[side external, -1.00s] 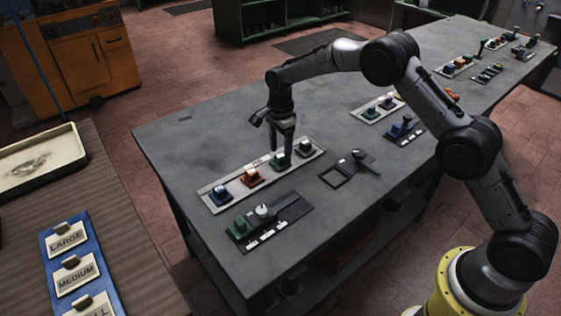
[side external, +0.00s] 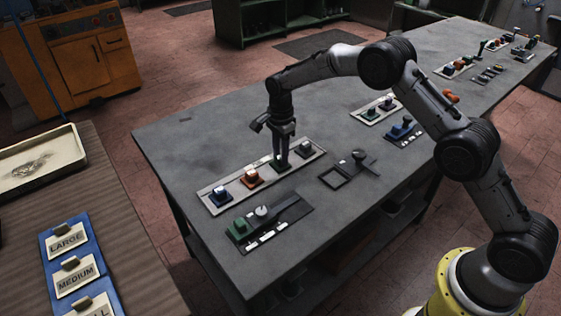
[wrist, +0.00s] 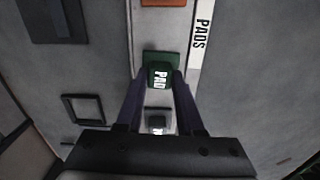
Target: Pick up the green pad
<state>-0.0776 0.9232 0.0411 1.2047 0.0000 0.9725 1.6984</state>
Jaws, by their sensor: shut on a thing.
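The green pad (wrist: 159,74), marked "PAD", sits between my fingers in the wrist view. In the side view it (side external: 277,161) is partly hidden by the fingers and stands in its place on the pale pad strip (side external: 207,197). My gripper (wrist: 161,78) points down with one finger on each side of the pad, shut on it. No gap under the pad can be made out. In the side view my gripper (side external: 281,164) is low over the strip.
The same strip holds a blue pad (side external: 221,194), an orange pad (side external: 251,179) and a grey pad (side external: 305,150) close to my gripper. A dark fixture with another green block (side external: 239,226) lies in front. An empty square frame (side external: 337,177) lies to the right.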

